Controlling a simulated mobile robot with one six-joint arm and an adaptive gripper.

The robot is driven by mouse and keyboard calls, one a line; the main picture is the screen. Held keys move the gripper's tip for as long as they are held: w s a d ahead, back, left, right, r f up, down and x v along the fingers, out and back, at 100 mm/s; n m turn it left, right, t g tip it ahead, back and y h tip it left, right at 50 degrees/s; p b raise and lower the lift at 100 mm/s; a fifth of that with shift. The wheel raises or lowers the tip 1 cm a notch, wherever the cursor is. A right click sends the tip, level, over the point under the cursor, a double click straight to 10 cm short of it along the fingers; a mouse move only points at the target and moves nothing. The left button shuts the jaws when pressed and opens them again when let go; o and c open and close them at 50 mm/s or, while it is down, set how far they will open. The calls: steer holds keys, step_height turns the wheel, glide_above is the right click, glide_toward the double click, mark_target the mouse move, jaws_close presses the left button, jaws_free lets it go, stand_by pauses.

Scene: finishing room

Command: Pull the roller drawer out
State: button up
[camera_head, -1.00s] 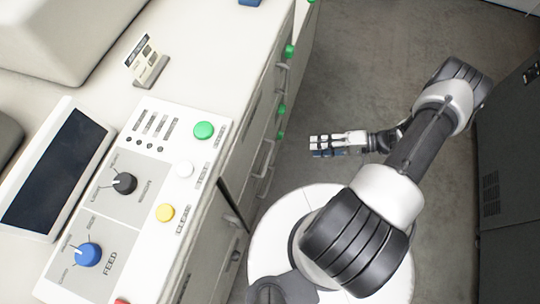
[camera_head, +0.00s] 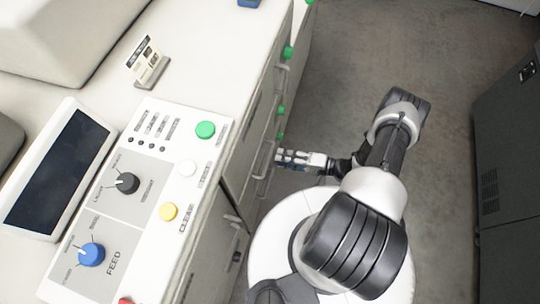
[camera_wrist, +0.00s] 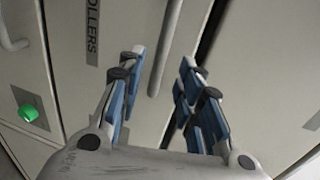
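The roller drawer is a pale cabinet front (camera_wrist: 72,70) with a dark label reading "ROLLERS" in the wrist view. Its grey bar handle (camera_wrist: 166,48) runs up out of the picture, seen between the fingertips. My gripper (camera_wrist: 158,72) is open, with a blue-padded finger on either side of the handle's line; I see no contact. In the head view my gripper (camera_head: 283,158) points left at the cabinet side, its tips close to a bar handle (camera_head: 266,160). The drawer looks closed there.
A dark gap (camera_wrist: 209,30) separates the drawer from the neighbouring front. A green knob (camera_wrist: 28,113) and another handle (camera_wrist: 10,38) lie to the left. The control panel (camera_head: 140,205) stands above the cabinet. A grey cabinet (camera_head: 508,150) is at the right, with free floor (camera_head: 345,60) between.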

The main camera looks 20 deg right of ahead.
mark_target(270, 155)
steer(key=x, duration=0.6)
steer(key=shift+b, duration=0.35)
steer(key=shift+c, duration=0.3)
jaws_close()
